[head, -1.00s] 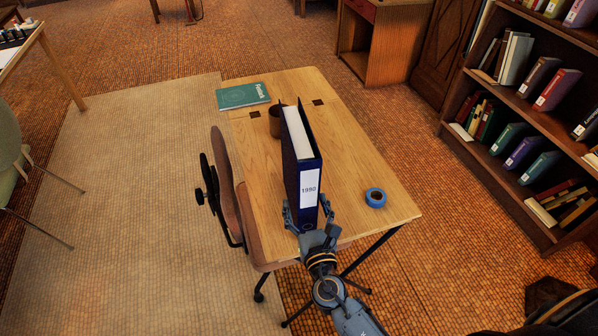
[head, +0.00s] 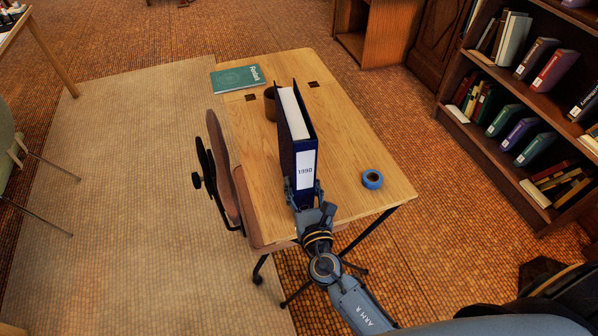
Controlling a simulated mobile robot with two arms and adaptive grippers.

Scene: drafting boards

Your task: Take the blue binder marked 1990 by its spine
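The blue binder (head: 286,150) stands upright on the wooden desk (head: 345,150), its spine facing me with a white label (head: 305,170) reading 1990. White pages show along its top. My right gripper (head: 304,192) is at the lower part of the spine, one finger on each side. The fingers appear to press against the binder's sides. The binder's foot is partly hidden behind the gripper. My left gripper is not in view.
A roll of blue tape (head: 372,179) lies right of the binder. A brown cup (head: 270,103) stands behind it, left, and a teal book (head: 237,78) lies at the far left corner. A chair (head: 224,165) is at the desk's left side. A bookcase (head: 450,113) stands at right.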

